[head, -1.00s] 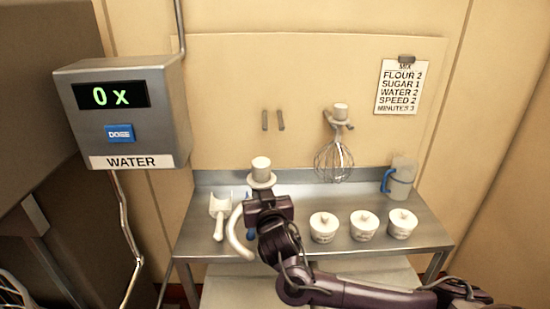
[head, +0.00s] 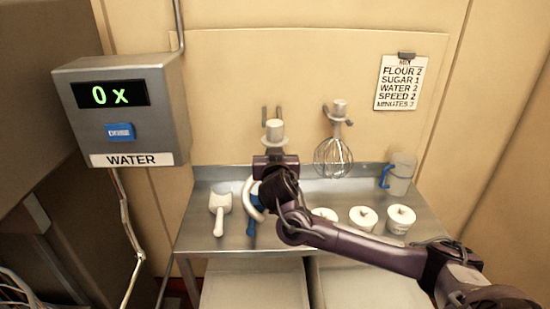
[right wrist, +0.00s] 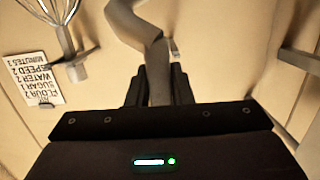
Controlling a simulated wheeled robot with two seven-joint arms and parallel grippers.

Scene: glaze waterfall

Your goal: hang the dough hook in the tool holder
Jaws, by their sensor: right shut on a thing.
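The dough hook is off-white with a round knob (head: 275,131) on top and a curved arm that shows lower down at the left of my gripper. My right gripper (head: 275,157) is shut on the dough hook and holds it upright above the table, knob up. The tool holder is a pair of grey prongs (head: 264,114) on the wall panel; the knob appears just below and in front of them. In the right wrist view the hook's shaft (right wrist: 158,75) is between the fingers. I cannot tell whether the hook touches the prongs. My left gripper is out of view.
A whisk (head: 333,157) hangs from prongs to the right. Several white lidded tubs (head: 362,219), a white scoop (head: 219,204), a blue-handled tool (head: 252,222) and a blue-handled jug (head: 400,178) stand on the steel table (head: 190,232). A water meter box (head: 125,110) is at left.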

